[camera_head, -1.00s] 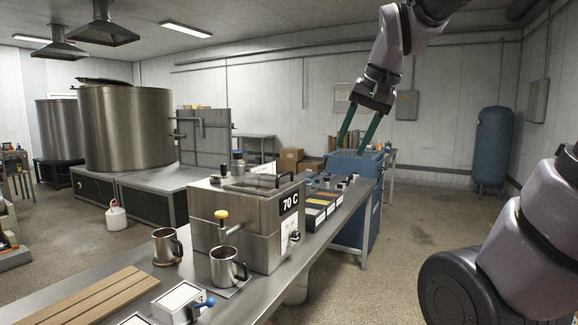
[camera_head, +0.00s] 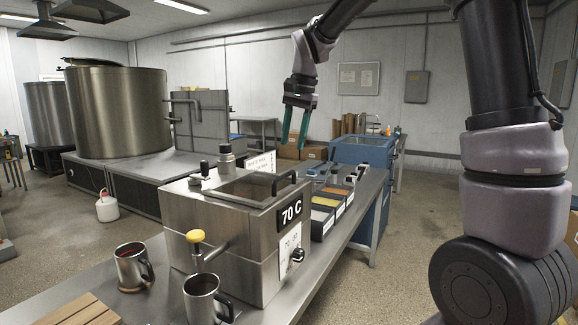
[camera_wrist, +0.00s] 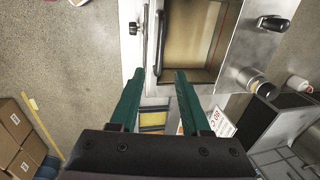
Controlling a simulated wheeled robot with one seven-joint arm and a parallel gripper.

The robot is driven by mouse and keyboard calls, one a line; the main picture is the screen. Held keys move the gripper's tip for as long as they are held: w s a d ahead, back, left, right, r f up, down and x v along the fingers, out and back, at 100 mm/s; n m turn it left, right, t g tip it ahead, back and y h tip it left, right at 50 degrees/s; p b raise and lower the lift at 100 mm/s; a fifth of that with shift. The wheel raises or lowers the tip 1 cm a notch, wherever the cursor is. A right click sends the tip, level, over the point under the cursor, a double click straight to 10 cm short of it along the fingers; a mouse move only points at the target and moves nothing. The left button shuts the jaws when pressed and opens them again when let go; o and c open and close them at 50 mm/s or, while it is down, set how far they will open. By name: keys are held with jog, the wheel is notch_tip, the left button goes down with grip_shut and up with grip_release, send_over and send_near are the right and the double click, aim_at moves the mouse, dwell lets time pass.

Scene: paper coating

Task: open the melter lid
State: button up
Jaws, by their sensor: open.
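The melter (camera_head: 225,235) is a steel box marked 70 C on the bench. A black bar handle (camera_head: 285,181) stands along the lid's right edge. In the wrist view the lid (camera_wrist: 202,40) is at the top centre, with the handle (camera_wrist: 160,42) along its left side. My gripper (camera_head: 294,146) is open and empty, above and apart from the handle. In the wrist view my gripper's fingertips (camera_wrist: 160,73) appear on either side of the handle's near end.
A yellow-knobbed valve (camera_head: 196,237) sticks out of the melter's front. Two steel mugs (camera_head: 133,268) stand before it. A steel canister (camera_head: 226,163) stands at its back. Labelled colour trays (camera_head: 325,212) and a blue tank (camera_head: 362,152) lie to the right. Air above the lid is clear.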

aim_at(288, 174)
jog(key=f, duration=0.2)
jog(key=a+f, duration=0.1)
jog(key=f, duration=0.2)
jog(key=w+f, duration=0.1)
jog(key=f, duration=0.2)
jog(key=shift+a+f, duration=0.2)
grip_shut()
dwell(1.1)
